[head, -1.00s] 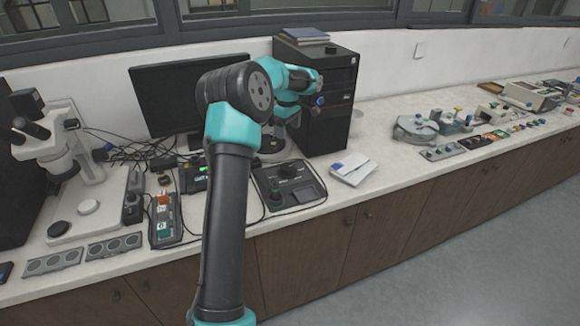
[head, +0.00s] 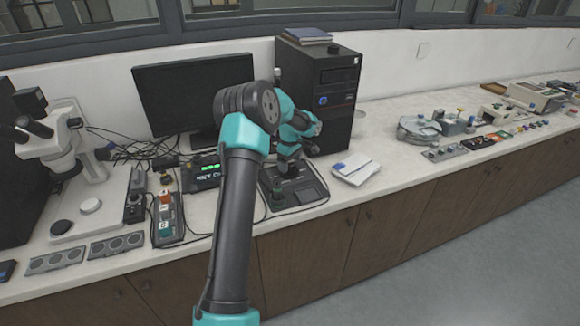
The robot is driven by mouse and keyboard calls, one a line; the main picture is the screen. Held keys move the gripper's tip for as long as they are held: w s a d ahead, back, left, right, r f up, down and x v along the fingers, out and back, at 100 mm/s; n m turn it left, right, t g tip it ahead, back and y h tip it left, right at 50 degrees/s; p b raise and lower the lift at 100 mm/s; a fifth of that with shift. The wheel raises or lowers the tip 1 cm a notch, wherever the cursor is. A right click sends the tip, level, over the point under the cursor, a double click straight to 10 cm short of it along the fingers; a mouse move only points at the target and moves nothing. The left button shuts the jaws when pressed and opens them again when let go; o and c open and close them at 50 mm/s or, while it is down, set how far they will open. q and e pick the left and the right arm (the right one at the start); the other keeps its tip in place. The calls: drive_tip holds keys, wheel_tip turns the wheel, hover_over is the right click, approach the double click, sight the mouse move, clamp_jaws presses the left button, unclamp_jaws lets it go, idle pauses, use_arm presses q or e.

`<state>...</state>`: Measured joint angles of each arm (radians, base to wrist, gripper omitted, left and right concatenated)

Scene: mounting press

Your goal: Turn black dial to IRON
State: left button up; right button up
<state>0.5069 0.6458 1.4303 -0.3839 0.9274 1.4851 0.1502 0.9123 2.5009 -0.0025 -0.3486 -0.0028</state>
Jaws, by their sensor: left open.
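A low black control box (head: 311,194) sits on the bench in front of the black computer tower. The black dial (head: 289,171) is on its top face, small and partly covered by my gripper. The dial's setting and any IRON marking are too small to read. My left gripper (head: 289,163) is open and points down just over the dial. Whether the fingers touch the dial or stand around it, I cannot tell. My right gripper is not in view.
A dark green knob (head: 278,196) is at the box's front left corner. The computer tower (head: 324,110) and monitor (head: 190,95) stand behind. A button box (head: 166,219) and a green-lit display unit (head: 203,177) are to the left. Papers (head: 355,168) lie to the right.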

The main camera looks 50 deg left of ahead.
use_arm(q)
drive_tip(key=shift+f, duration=1)
drive_tip(key=c, duration=0.9)
